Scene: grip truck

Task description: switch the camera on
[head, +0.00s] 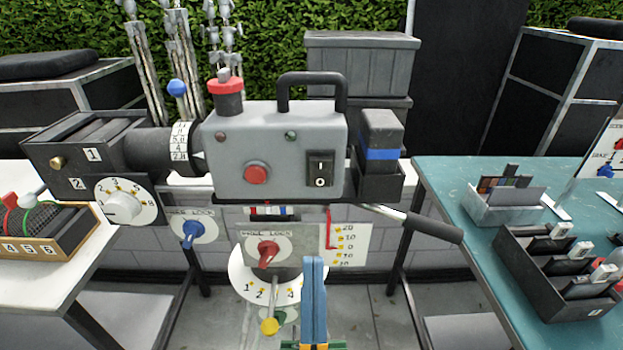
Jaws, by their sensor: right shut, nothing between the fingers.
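The grey camera (235,130) stands upright in the middle of the head view, with a black top handle and its lens pointing left. A black rocker switch (320,168) is on the right of its near side, marked with a line above and a circle below; I cannot tell which half is pressed. A round red button (256,173) is left of the switch. Two small lamps, one dull red (221,136) and one dull green (291,136), sit above. My right gripper (315,262) has its blue fingers shut and empty, below the switch and apart from the camera. My left gripper is out of view.
Below the camera are a red lock knob (267,253), a yellow-tipped lever (270,326) and a pan handle (434,228) reaching right. A battery (382,135) sits at the camera's back. A teal table (450,180) stands right, a white one left.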

